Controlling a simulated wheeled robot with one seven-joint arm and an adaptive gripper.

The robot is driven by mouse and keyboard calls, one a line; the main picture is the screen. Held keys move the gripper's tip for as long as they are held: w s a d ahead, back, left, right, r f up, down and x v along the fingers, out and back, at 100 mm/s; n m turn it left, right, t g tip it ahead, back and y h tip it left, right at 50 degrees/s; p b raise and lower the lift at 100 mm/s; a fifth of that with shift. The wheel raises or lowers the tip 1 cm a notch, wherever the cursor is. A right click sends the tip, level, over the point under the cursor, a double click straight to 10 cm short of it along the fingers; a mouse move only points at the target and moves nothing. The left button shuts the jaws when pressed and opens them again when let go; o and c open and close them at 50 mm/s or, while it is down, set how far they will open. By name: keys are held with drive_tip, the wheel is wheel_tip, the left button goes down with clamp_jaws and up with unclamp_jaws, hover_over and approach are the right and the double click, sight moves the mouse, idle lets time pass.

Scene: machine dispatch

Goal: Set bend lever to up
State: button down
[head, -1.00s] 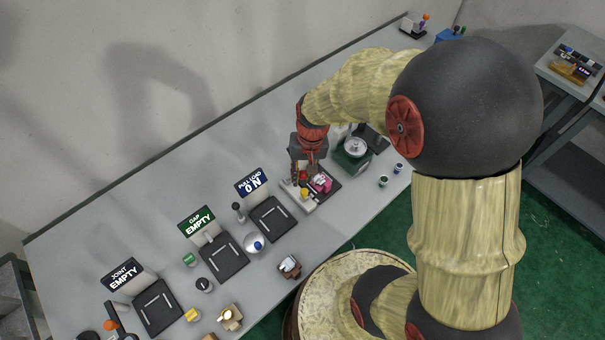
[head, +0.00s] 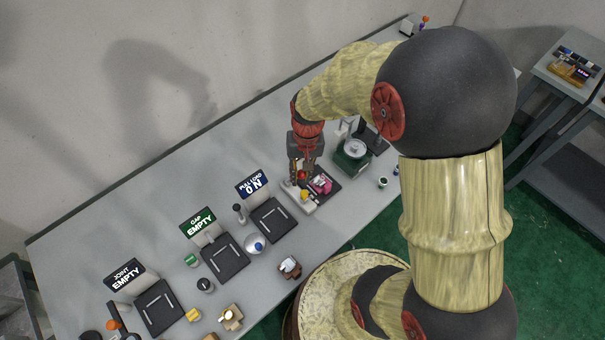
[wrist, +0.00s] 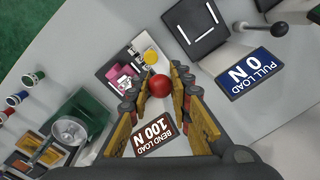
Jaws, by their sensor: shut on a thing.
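The bend lever shows as a red ball knob (wrist: 159,86) in the wrist view. My gripper (wrist: 157,92) has its fingers on either side of the knob and is shut on it. The lever's shaft is hidden, so its angle cannot be told. A brown sign (wrist: 155,136) reading "BEND LOAD 100 N" stands close by, partly between the finger links. A pink block (wrist: 122,78) and a yellow knob (wrist: 151,57) lie beside the knob on the bend station. In the head view my gripper (head: 302,172) is over this station, and the fingers partly cover the red knob.
A blue "PULL LOAD 0 N" sign (wrist: 249,73) with a black-knobbed lever (wrist: 279,29) stands beside the station. A green machine with a round pan (head: 352,154) is on the other side. Small cups (wrist: 20,98) stand near the table edge.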

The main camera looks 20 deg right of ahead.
drive_tip(key=shift+w+a+r+g+p, duration=0.2)
drive_tip(key=shift+w+r+g+p, duration=0.1)
drive_tip(key=shift+w+g+p, duration=0.25)
drive_tip(key=shift+w+a+r+g+p, duration=0.15)
drive_tip(key=shift+w+r+g+p, duration=0.25)
drive_tip(key=shift+p, duration=0.3)
drive_tip(key=shift+g+h, duration=0.6)
drive_tip(key=shift+g, duration=0.35)
drive_tip(key=shift+w+a+r+p, duration=0.1)
drive_tip(key=shift+w+a+p, duration=0.25)
drive_tip(key=shift+w, duration=0.55)
drive_tip(key=shift+w+a+r+p, duration=0.1)
drive_tip(key=shift+w+a+p, duration=0.1)
drive_tip(key=shift+w+p, duration=0.5)
drive_tip(key=shift+w+a+r+p, duration=0.1)
drive_tip(key=shift+w+a+p, duration=0.15)
drive_tip(key=shift+w, duration=0.95)
drive_tip(key=c, duration=1.7)
unclamp_jaws()
drive_tip(key=shift+o, duration=0.4)
drive_tip(key=v, duration=1.1)
drive_tip(key=shift+r, duration=0.4)
drive_tip(key=shift+w, duration=0.1)
